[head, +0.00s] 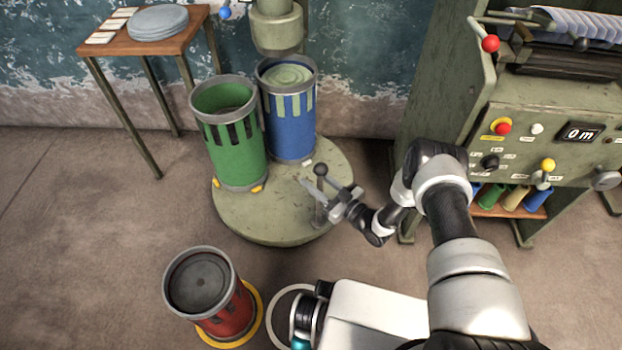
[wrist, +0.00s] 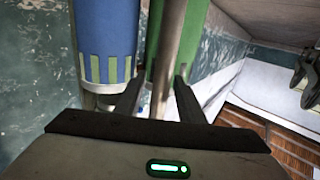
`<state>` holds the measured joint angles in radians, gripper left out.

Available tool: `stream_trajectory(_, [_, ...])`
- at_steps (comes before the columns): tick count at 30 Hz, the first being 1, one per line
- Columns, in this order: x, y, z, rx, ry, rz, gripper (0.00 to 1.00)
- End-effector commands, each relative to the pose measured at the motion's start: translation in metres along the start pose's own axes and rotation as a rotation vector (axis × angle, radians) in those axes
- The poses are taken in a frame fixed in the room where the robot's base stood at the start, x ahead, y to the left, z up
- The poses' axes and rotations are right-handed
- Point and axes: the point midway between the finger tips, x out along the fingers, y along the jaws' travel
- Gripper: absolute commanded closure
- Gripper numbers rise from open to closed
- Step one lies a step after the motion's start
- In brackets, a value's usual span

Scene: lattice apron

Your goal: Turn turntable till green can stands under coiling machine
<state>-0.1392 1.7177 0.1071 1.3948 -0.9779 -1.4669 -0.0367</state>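The green can (head: 236,150) stands on the front left of the round olive turntable (head: 270,218), its open top clear of the machine. The blue can (head: 291,128), filled with pale green coils, stands behind it to the right, under the coiling machine's head (head: 276,28). A ball-topped upright handle post (head: 320,170) rises at the turntable's right side. My gripper (head: 328,188) is at this post. In the wrist view the post (wrist: 170,45) passes between my open fingers (wrist: 158,88), with gaps visible. Parts of both cans show behind.
A red can (head: 225,305) on a yellow ring stands on the floor at front left. A wooden table (head: 140,44) with grey discs stands at back left. A control cabinet (head: 540,110) with knobs and a "0 m" display stands right. Floor at left is clear.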

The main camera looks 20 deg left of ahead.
Motion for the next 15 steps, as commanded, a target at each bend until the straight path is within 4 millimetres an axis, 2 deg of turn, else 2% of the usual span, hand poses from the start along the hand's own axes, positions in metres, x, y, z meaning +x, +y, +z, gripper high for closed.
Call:
stream_trajectory(6, [0.016, 0.0, 0.0, 0.001, 0.001, 0.001, 0.64])
stream_trajectory(14, [0.017, 0.0, -0.001, 0.001, 0.0, 0.001, 0.64])
stream_trajectory(15, [0.017, 0.0, -0.001, 0.001, 0.0, 0.001, 0.7])
